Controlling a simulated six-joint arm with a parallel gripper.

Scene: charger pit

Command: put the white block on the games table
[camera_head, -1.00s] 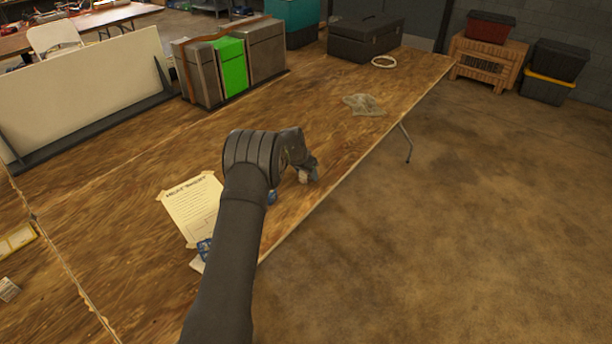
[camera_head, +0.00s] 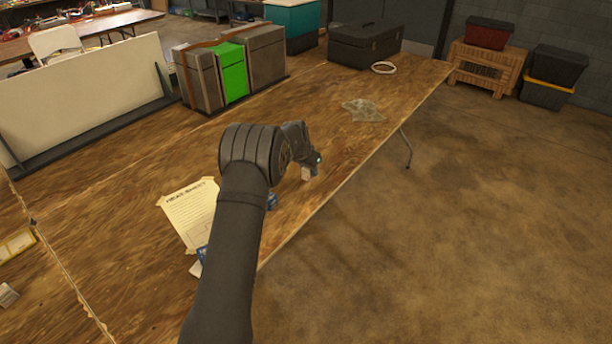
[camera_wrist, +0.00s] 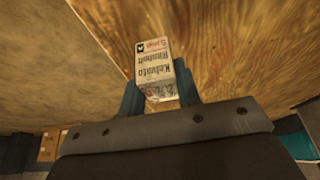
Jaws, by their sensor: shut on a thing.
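My gripper (camera_head: 313,163) is over the wooden table near its right edge, at the end of my dark arm. In the wrist view my gripper (camera_wrist: 159,92) is shut on a small white block (camera_wrist: 155,62) with black and red printing, one finger on each side. The block also shows in the head view (camera_head: 306,174), small and pale below the fingers. The wooden plywood table (camera_head: 120,165) lies beneath. I cannot tell from the pictures which surface is the games table. Whether the block touches the wood is unclear.
A paper sheet (camera_head: 190,213) lies left of my arm. Blue items, partly hidden, lie beside my arm. Another table (camera_head: 85,32) is at the far left.

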